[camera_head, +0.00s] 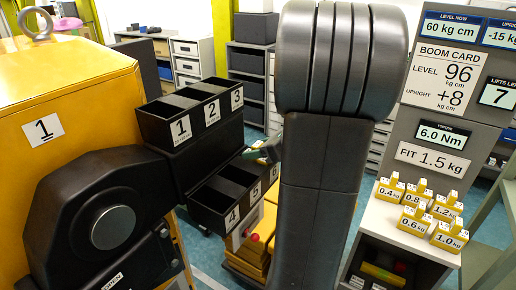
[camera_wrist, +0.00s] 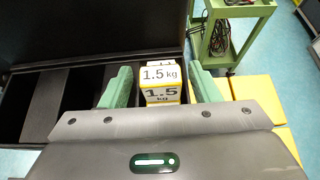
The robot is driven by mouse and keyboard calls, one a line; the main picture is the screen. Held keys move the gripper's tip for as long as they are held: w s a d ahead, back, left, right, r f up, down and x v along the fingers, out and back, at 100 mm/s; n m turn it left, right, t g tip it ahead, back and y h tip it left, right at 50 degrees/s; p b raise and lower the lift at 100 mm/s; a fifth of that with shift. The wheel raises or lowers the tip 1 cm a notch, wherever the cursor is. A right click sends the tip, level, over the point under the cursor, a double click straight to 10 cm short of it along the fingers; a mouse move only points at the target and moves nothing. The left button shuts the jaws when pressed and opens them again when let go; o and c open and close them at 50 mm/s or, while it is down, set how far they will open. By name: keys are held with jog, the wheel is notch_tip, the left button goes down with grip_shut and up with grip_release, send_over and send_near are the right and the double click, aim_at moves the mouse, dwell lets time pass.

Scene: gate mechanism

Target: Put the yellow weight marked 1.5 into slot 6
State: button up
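The yellow weight marked 1.5 kg (camera_wrist: 161,76) shows upright between the fingers of my gripper (camera_wrist: 161,88) in the wrist view. It is over or in the end compartment of the lower black bin; its base is hidden. My green fingers stand apart on either side, with a thin gap visible at the left side of the weight. In the head view my gripper (camera_head: 262,150) is at the far end of the lower bin, by slot 6 (camera_head: 274,173), mostly hidden behind my arm.
The lower bin holds slots 4 and 5 (camera_head: 254,192); the upper bin (camera_head: 190,115) holds slots 1 to 3. Several other yellow weights (camera_head: 417,219) stand on the shelf at right. A panel (camera_head: 432,158) reads FIT 1.5 kg. A green cart (camera_wrist: 222,35) stands beyond the bin.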

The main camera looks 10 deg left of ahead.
jog(key=shift+r, duration=0.2)
jog(key=v, duration=1.2)
jog(key=shift+b, duration=0.45)
jog(key=shift+f, duration=0.15)
jog(key=p+x, duration=0.1)
jog(key=x, duration=1)
jog(key=shift+a, duration=0.3)
jog(key=shift+w+a, duration=0.2)
jog(key=shift+r, duration=1.3)
jog(key=shift+d, duration=0.1)
